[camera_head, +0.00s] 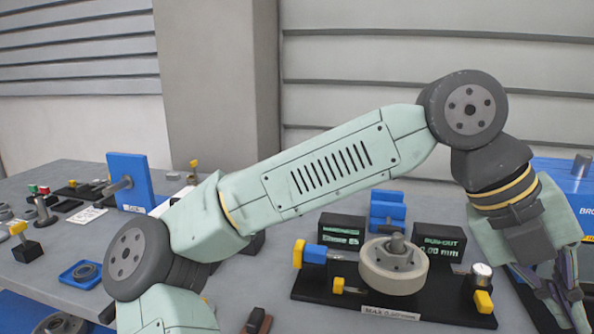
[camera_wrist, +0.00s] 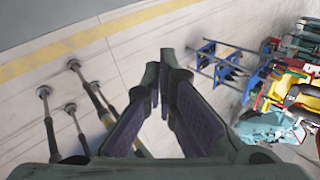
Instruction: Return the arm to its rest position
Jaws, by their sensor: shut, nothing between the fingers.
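My arm stretches across the head view from the lower left to the upper right, then bends down at the right edge. My gripper (camera_head: 572,315) hangs at the lower right, pointing down, with its tips cut off by the frame edge. In the wrist view my gripper's dark fingers (camera_wrist: 164,82) come together at their ends, shut with nothing held. A grey wheel-shaped part (camera_head: 393,265) sits on the black gauge fixture (camera_head: 345,292) to the left of my gripper, apart from it.
Two small readout boxes (camera_head: 342,231) stand behind the wheel. A blue machine (camera_head: 566,178) is at the right edge, close behind my wrist. Blue blocks, trays and small tools cover the left bench (camera_head: 50,262). The wrist view shows floor with a yellow stripe (camera_wrist: 85,40), poles and colourful equipment.

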